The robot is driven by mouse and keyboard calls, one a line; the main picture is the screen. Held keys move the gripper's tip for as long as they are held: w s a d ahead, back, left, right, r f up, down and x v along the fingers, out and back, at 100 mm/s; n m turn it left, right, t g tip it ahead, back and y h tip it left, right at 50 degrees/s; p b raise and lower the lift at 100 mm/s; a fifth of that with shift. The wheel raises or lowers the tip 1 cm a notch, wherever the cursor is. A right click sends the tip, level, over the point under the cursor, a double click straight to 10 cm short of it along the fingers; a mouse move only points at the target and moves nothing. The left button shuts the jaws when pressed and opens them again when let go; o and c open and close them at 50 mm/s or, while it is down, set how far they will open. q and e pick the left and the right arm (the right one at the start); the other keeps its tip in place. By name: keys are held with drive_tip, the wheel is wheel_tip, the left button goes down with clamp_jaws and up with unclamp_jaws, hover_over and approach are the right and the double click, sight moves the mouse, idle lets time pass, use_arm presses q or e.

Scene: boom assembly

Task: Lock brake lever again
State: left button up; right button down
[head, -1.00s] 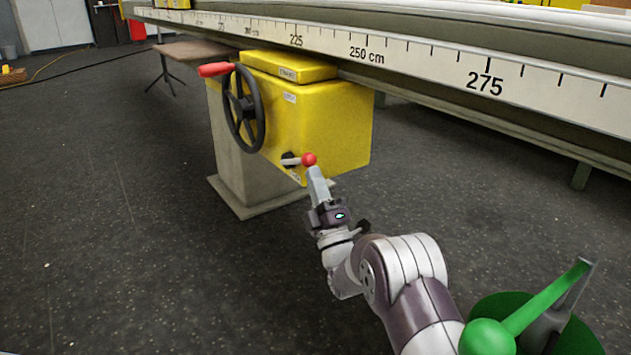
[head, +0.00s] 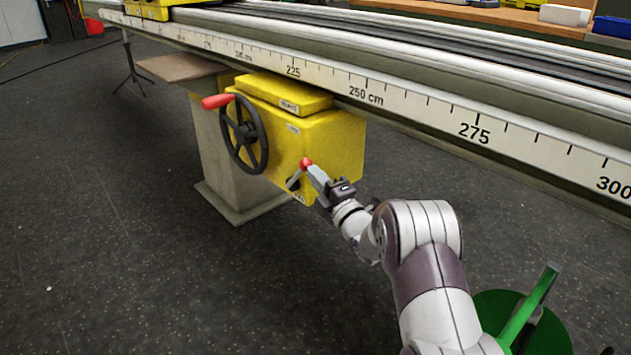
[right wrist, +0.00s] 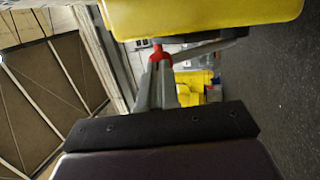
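The brake lever (head: 295,180) is a short metal arm with a red knob (head: 305,164) on the lower front of the yellow housing (head: 335,140). It slants up and to the right from its pivot. My right gripper (head: 313,172) reaches it from the lower right. In the right wrist view the red knob (right wrist: 160,54) sits between the tips of my right gripper (right wrist: 159,62), which look closed on it. The lever's arm (right wrist: 205,49) runs right from the knob, under the yellow housing. My left gripper is not in view.
A black handwheel (head: 243,133) with a red handle (head: 217,101) is left of the lever. The long beam with a centimetre scale (head: 400,98) runs above the housing. A green object (head: 520,320) is at the lower right. The dark floor in front is clear.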

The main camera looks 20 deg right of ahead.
drive_tip(key=w+r+g+p, duration=0.1)
drive_tip(key=r+g+p, duration=0.1)
drive_tip(key=p, duration=0.2)
drive_tip(key=w+a+r+g+p, duration=0.1)
drive_tip(key=w+r+p, duration=0.1)
drive_tip(key=p, duration=0.3)
drive_tip(key=w+a+r+n+g+p, duration=0.1)
drive_tip(key=w+g+p, duration=0.1)
drive_tip(key=p, duration=0.2)
drive_tip(key=shift+w+a+r+g+h, duration=0.1)
drive_tip(key=shift+w+r+g+h, duration=0.1)
drive_tip(key=shift+r+g+h, duration=0.15)
drive_tip(key=shift+w+a+h+p, duration=0.1)
drive_tip(key=shift+w+h+p, duration=0.15)
drive_tip(key=shift+p, duration=0.25)
drive_tip(key=shift+w+a+f, duration=0.2)
drive_tip(key=shift+w, duration=0.4)
drive_tip(key=shift+w+r, duration=0.15)
drive_tip(key=shift+r, duration=0.15)
drive_tip(key=shift+a, duration=0.1)
